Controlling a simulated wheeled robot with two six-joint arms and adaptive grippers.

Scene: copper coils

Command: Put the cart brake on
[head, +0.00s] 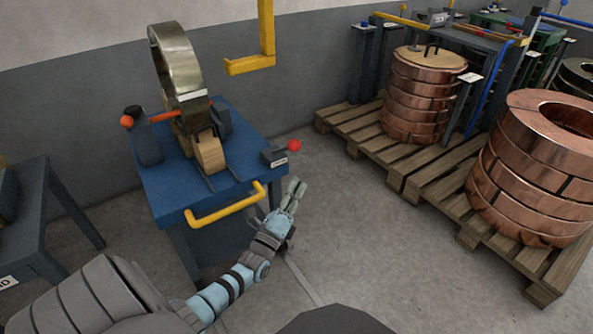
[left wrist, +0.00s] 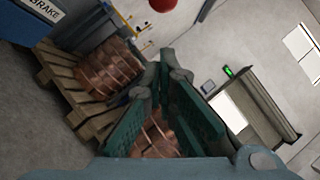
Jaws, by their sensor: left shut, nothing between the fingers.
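The blue cart (head: 165,200) stands left of centre in the head view, with a yellow handle (head: 228,205) on its near side. The brake is a dark labelled box (head: 273,157) at the cart's right corner with a red ball knob (head: 293,145) beside it. In the left wrist view the BRAKE label (left wrist: 42,9) is at the top left and the red knob (left wrist: 163,4) is at the top, cut by the edge. My left gripper (head: 296,188) is shut and empty, just right of the yellow handle and below the knob, apart from it. My right gripper is not in view.
A metal coil ring (head: 177,62) stands upright on the cart with an orange-ended bar (head: 127,121). A yellow bracket (head: 250,65) hangs behind. Copper coils (head: 540,150) rest on wooden pallets (head: 417,183) at right. A grey table (head: 45,190) is at left. The floor between is clear.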

